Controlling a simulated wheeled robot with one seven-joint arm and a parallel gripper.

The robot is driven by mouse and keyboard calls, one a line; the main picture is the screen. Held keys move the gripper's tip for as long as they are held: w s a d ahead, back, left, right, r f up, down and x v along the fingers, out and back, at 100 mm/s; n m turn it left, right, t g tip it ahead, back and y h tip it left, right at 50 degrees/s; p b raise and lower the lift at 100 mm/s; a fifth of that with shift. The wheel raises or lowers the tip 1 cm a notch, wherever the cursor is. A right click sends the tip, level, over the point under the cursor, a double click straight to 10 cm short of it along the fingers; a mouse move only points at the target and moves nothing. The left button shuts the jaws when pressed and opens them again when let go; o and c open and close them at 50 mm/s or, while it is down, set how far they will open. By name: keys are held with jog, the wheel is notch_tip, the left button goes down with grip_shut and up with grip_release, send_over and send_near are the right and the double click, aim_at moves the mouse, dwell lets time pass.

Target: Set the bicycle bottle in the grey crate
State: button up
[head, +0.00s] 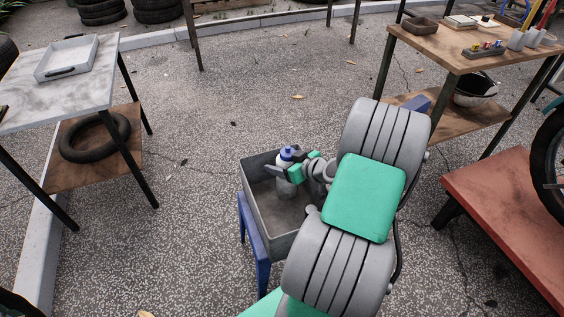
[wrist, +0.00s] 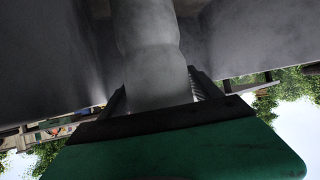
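The bicycle bottle (head: 286,154) has a pale grey body and a blue cap. It stands roughly upright inside the grey crate (head: 267,222), towards its far side. My gripper (head: 291,169) reaches in from the right and is shut on the bottle below its cap. In the wrist view the bottle (wrist: 152,55) fills the space between the two dark fingers (wrist: 158,88), with grey crate walls (wrist: 45,65) on both sides. Whether the bottle's base touches the crate floor cannot be told. My arm hides the crate's right side.
The crate rests on a blue stand (head: 255,240). A marble-topped table (head: 50,100) with a white tray (head: 67,58) is at left. A wooden shelf table (head: 450,45) is at right, with a red bench (head: 510,205) nearer. The paving left of the crate is clear.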

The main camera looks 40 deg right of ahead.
jog(key=shift+s+r+p, duration=0.2)
jog(key=shift+r+p, duration=0.1)
jog(key=p+v, duration=0.2)
jog(key=v, duration=0.9)
jog(key=shift+s+p, duration=0.3)
